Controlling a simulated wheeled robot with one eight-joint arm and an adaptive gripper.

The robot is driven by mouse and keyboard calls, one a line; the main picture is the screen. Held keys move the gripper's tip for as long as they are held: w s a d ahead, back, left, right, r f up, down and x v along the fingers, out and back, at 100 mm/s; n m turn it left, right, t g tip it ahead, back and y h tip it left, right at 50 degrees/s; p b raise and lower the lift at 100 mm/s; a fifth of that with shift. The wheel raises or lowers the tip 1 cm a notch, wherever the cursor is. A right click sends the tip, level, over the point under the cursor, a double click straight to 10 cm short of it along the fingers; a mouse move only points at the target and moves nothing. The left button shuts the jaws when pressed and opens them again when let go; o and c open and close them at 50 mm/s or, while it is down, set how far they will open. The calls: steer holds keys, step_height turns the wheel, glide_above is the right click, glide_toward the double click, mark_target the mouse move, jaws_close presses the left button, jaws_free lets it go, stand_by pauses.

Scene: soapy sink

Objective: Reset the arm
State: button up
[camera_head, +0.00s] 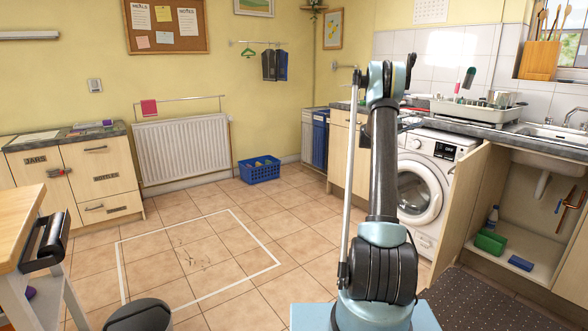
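My arm (384,160) stands upright in the middle of the camera_head view. It rises from its thick lower joint (380,270) to a pale blue and black upper joint (387,85). A small dark piece (410,65) shows just right of the upper joint; I cannot tell what it belongs to. I cannot make out my gripper or its fingers, and nothing held can be seen. The part of the arm beyond the upper joint is mostly hidden behind it.
A washing machine (424,185) and an open sink cupboard door (470,205) stand to the right. A dish rack (475,112) sits on the counter. A blue basket (259,174) lies by the radiator (182,147). A wooden table (18,215) is at left.

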steer(key=a+r+n+t+y, duration=0.8)
steer(key=a+r+n+t, duration=0.65)
steer(key=a, duration=0.25)
steer(key=s+a+f+n+y, duration=0.1)
steer(key=s+a+n+y, duration=0.45)
steer(key=a, duration=0.25)
steer(key=s+a+f+n+y, duration=0.1)
steer(key=s+a+n+y, duration=0.45)
steer(key=a, duration=0.25)
steer(key=s+a+f+n+g+y, duration=0.25)
steer(key=s+a+f, duration=0.25)
steer(key=s+f, duration=0.45)
steer(key=s+a+f+n+g+y, duration=0.25)
steer(key=s+a+f+g, duration=0.35)
steer(key=s, duration=0.7)
steer(key=s+d+f+n+g+h, duration=0.1)
steer(key=s+f+g, duration=0.1)
steer(key=s+f, duration=0.4)
steer(key=s+d+f+n+g+h, duration=0.1)
steer(key=s+f+g, duration=0.1)
steer(key=s+f, duration=0.5)
steer(key=s+d+f+n+g+h, duration=0.1)
steer(key=s+f, duration=0.6)
steer(key=s, duration=0.9)
steer(key=shift+d+g, duration=0.45)
steer(key=shift+g, duration=0.25)
